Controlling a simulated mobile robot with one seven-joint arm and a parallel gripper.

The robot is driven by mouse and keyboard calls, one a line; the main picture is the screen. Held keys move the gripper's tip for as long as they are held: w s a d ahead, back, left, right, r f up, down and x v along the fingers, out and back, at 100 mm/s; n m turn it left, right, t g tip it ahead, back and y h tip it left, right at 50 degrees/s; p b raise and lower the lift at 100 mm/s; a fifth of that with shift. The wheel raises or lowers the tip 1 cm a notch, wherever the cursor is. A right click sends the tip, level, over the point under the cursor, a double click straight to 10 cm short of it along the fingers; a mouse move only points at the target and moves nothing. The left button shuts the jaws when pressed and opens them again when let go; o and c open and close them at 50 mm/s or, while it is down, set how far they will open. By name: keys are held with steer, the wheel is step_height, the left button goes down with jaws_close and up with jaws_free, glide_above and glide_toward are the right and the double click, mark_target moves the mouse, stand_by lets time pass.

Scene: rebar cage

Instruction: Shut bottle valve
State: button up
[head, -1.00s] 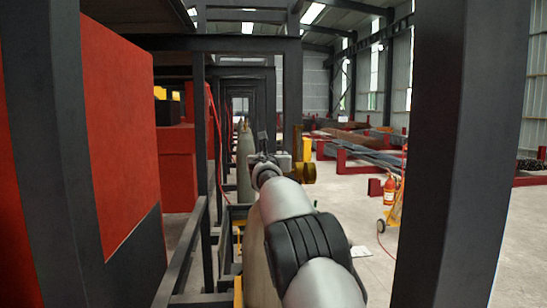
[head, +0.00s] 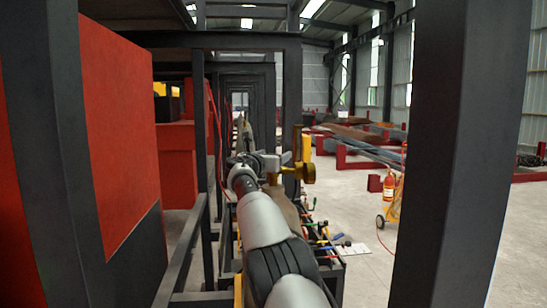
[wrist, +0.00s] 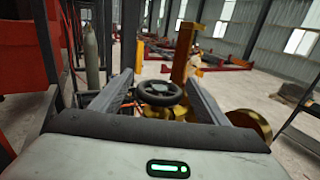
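The bottle valve is brass (head: 306,173), just right of my gripper (head: 262,160) in the head view. In the wrist view its dark round handwheel (wrist: 160,92) sits between the two fingers of my gripper (wrist: 157,90). The fingers are spread apart, one on each side of the wheel, with visible gaps. Brass parts (wrist: 250,124) of the fitting also show to the right of the right finger. The bottle below the valve (head: 286,208) is mostly hidden behind my arm in the head view.
Another grey bottle (wrist: 92,60) stands to the left in the wrist view. Dark steel posts (head: 455,150) and a red panel (head: 110,130) flank the view. A fire extinguisher (head: 389,187) stands at right on open floor. Coloured handles (head: 325,240) lie right of my arm.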

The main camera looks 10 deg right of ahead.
steer(key=shift+f, duration=0.15)
steer(key=shift+s+a+f+b, duration=0.1)
steer(key=shift+s+a+b, duration=0.1)
steer(key=shift+b, duration=0.35)
steer(key=b+v, duration=0.8)
steer(key=v, duration=0.9)
steer(key=shift+b, duration=0.35)
steer(key=shift+w+d, duration=0.1)
